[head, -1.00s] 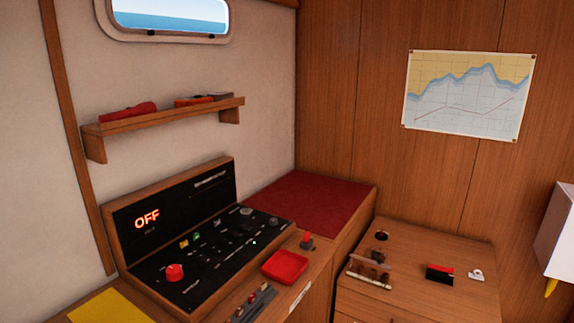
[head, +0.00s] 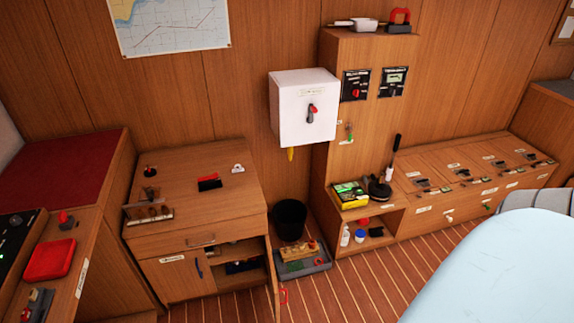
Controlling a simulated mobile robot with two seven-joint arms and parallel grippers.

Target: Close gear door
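In the head view a wooden cabinet (head: 195,195) stands left of centre. Its lower right compartment (head: 236,256) is open and dark items lie on its shelves. A door (head: 271,275) stands swung out from the right side of this opening, seen nearly edge-on. A red handle (head: 284,296) shows at its lower right. I cannot read a label on this door. The left door (head: 176,275), with a label and a blue handle, looks shut. Neither of my grippers is in view.
A black bucket (head: 290,219) and a grey tray (head: 303,262) with items stand on the floor just right of the open door. A white box (head: 303,107) hangs on the wall above. Striped floor (head: 345,292) is clear in front. A large pale blue surface (head: 500,270) fills the lower right.

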